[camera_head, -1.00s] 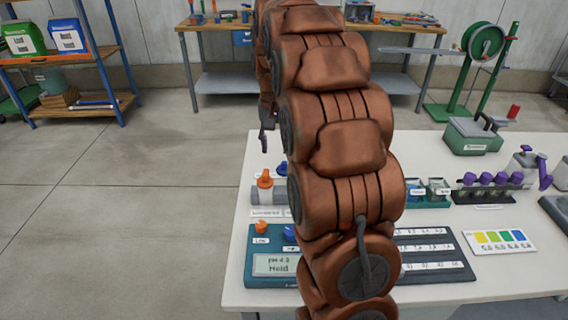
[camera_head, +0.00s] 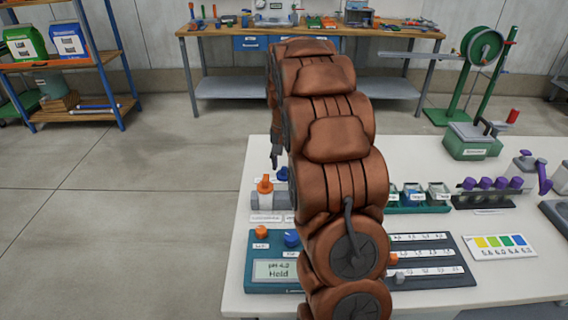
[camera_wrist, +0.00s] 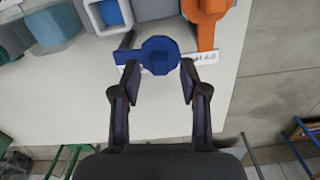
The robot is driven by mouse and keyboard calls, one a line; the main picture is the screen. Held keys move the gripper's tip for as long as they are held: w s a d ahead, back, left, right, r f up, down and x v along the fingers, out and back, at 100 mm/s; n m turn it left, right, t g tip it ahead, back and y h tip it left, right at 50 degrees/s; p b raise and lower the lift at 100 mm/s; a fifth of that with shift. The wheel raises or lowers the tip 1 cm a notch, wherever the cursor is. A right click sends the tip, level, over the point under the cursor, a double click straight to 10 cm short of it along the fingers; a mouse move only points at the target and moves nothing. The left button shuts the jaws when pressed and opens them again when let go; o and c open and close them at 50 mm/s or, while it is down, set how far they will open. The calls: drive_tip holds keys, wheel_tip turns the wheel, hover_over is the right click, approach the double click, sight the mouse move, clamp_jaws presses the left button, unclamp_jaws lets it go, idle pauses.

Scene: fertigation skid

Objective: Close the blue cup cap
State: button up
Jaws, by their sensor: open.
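The blue cup cap (camera_wrist: 160,55) shows in the wrist view as a flat, many-sided piece with a tab on its left. My gripper (camera_wrist: 159,76) is open, with one fingertip on either side of the cap's near edge; I cannot tell whether they touch it. An orange cap (camera_wrist: 207,14) is to its right, with a pH label partly covered.
A pH meter (camera_head: 272,270) with orange and blue knobs stands in front of the holder. Green trays (camera_head: 420,197), purple-capped vials (camera_head: 485,184) and a colour chart (camera_head: 499,246) are to the right on the white table (camera_head: 500,285). Open floor lies left.

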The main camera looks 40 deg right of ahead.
drive_tip(key=shift+f, duration=0.45)
clamp_jaws()
idle(0.5)
